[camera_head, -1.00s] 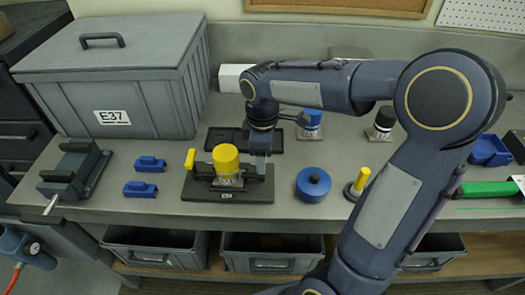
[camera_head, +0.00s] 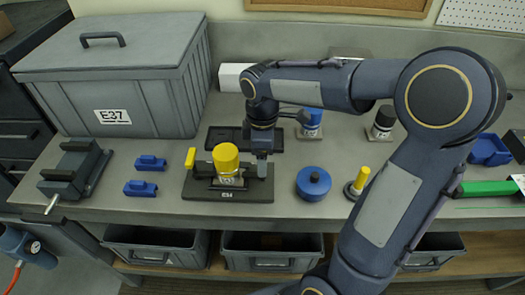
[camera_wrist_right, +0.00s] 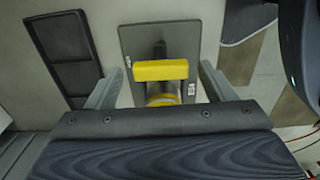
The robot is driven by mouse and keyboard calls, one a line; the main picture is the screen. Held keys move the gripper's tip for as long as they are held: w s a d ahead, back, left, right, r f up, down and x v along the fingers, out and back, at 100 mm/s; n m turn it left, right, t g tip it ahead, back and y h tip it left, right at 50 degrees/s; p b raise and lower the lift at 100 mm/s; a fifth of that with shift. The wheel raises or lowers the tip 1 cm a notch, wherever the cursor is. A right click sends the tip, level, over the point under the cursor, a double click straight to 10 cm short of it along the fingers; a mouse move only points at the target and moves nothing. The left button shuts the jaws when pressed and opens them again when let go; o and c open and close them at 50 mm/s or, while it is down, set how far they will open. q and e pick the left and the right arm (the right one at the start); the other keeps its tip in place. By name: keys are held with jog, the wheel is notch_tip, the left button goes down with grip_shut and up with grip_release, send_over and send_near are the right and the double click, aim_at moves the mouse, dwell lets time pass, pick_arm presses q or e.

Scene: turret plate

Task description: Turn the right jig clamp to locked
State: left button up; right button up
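The jig is a dark plate (camera_head: 255,190) on the bench, bearing a yellow cylinder (camera_head: 225,157). A yellow clamp handle (camera_head: 190,157) stands at its left end. The right clamp is hidden behind my right gripper (camera_head: 262,168) in the head view. In the right wrist view, a yellow clamp bar (camera_wrist_right: 160,70), which appears to be the right clamp, lies across the plate. My right gripper (camera_wrist_right: 161,90) is open, its fingers on either side of this bar with gaps visible. The yellow cylinder is partly hidden below the bar. My left gripper is not in view.
A black tray (camera_head: 218,140) lies behind the jig. A blue round knob piece (camera_head: 313,184) and a yellow-topped peg (camera_head: 358,184) stand to the right. Two blue blocks (camera_head: 140,188) lie left. A large grey crate (camera_head: 120,90) fills the back left.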

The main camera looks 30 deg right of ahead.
notch_tip(320, 180, up, 8)
jog(key=shift+f, duration=0.1)
dwell(0.4)
dwell(0.5)
jog(key=shift+s, duration=0.4)
jog(key=s+a+f+m+t+y, duration=0.2)
jog(key=s+m, duration=0.4)
jog(key=s, duration=0.2)
jog(key=s+a+f+m+t+y, duration=0.1)
jog(key=s+a+f+m+t, duration=0.1)
jog(key=s+m, duration=0.5)
jog(key=shift+s+f+m+t+y, duration=0.3)
jog(key=shift+s+f+t+y, duration=0.1)
jog(key=shift+s+f+t, duration=0.35)
